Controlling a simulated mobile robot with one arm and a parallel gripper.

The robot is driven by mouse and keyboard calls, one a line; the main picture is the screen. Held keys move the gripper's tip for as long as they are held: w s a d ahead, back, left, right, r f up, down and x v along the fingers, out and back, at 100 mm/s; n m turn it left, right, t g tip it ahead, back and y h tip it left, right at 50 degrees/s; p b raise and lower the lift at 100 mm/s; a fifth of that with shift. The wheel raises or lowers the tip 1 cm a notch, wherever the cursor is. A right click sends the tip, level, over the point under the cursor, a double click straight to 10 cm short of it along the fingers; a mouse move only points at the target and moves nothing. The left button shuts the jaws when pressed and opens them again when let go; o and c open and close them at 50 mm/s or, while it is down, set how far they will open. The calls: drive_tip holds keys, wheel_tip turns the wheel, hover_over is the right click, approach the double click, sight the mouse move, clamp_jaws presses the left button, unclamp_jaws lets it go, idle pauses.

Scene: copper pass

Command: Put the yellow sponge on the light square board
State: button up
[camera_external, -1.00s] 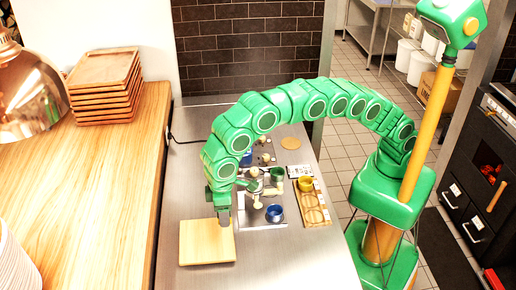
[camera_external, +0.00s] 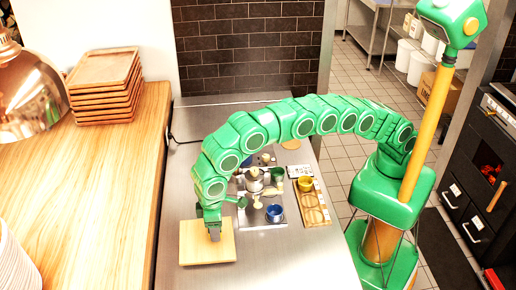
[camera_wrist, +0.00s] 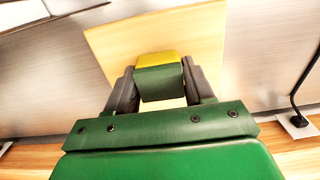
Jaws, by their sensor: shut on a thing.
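The light square board (camera_external: 190,246) lies on the steel counter, left of the coffee things. It also fills the upper middle of the wrist view (camera_wrist: 200,38). My gripper (camera_external: 214,236) is over the board's right part, pointing down. In the wrist view my gripper (camera_wrist: 160,88) is shut on the yellow sponge (camera_wrist: 157,58). The sponge has a yellow strip and a green face and sits between both dark fingers, with the board behind it. Whether the sponge touches the board cannot be told. In the external view the sponge is hidden or too small to make out.
A moka pot (camera_external: 254,180), a blue cup (camera_external: 274,213) and a wooden holder (camera_external: 314,206) with a yellow cup (camera_external: 305,184) stand right of the board. Stacked wooden trays (camera_external: 104,86) and a copper lamp (camera_external: 30,95) are at left. The counter in front of the board is clear.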

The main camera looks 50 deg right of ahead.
drive_tip(key=shift+f, duration=0.85)
drive_tip(key=shift+f, duration=0.15)
drive_tip(key=o, duration=1)
wheel_tip(320, 180, up, 12)
drive_tip(key=shift+f, duration=0.2)
drive_tip(key=shift+r, duration=0.3)
